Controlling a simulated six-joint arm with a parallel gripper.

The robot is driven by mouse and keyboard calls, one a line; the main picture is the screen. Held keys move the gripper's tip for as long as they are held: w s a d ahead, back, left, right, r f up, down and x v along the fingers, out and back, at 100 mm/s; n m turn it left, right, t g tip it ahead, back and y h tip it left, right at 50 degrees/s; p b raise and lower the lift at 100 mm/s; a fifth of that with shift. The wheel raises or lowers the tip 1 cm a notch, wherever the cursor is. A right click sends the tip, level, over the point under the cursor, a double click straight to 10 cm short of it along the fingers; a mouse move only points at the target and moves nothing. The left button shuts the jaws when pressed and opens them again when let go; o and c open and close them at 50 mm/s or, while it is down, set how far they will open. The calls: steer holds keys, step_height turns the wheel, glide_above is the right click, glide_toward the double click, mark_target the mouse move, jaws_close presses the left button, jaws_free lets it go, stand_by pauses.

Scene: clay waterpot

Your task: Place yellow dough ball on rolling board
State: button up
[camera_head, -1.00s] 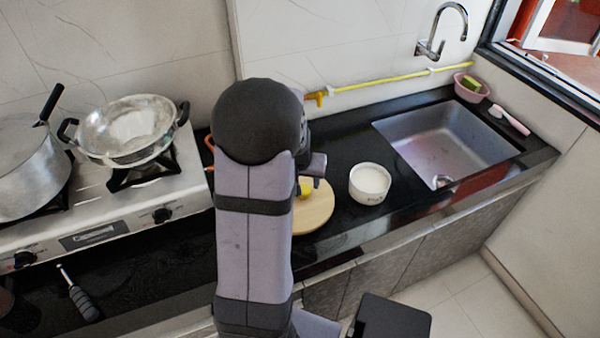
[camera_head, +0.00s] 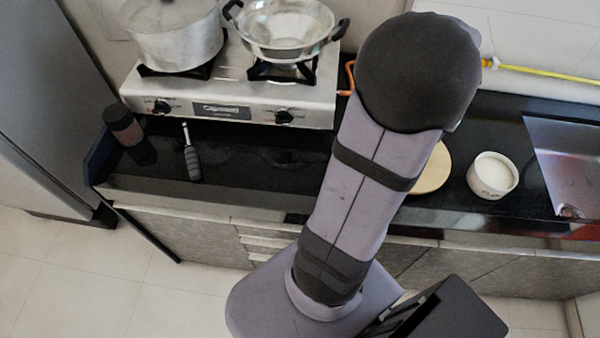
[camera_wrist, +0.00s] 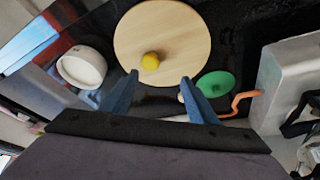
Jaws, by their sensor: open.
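The yellow dough ball (camera_wrist: 150,62) rests on the round wooden rolling board (camera_wrist: 190,30) in the wrist view, near the board's edge on my gripper's side. My gripper (camera_wrist: 158,80) is open, with its two blue fingers apart and nothing between them. The ball appears just beyond the fingertips, apart from them. In the head view, my arm hides the gripper and the ball, and only the right edge of the rolling board (camera_head: 433,172) shows.
A white bowl (camera_head: 492,175) with white contents stands right of the board, near the sink (camera_head: 570,165). A green round object (camera_wrist: 215,84) and an orange hose (camera_wrist: 243,101) lie near my gripper. The stove (camera_head: 230,95) holds a pot and a wok.

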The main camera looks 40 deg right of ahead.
steer(key=w+a+f+n+y, duration=0.1)
steer(key=w+a+n, duration=0.2)
steer(key=w+a, duration=0.5)
steer(key=w+a+f+n+y, duration=0.15)
steer(key=w+a+n, duration=0.3)
steer(key=a, duration=0.55)
steer(key=s+a+f+n+g+y, duration=0.1)
steer(key=a+n, duration=0.6)
steer(key=a, duration=1.5)
steer(key=shift+s+a+f+n+y, duration=0.35)
steer(key=shift+s+f, duration=0.1)
steer(key=shift+s, duration=0.55)
steer(key=shift+f, duration=0.1)
step_height(320, 180, down, 17)
steer(key=b, duration=1.7)
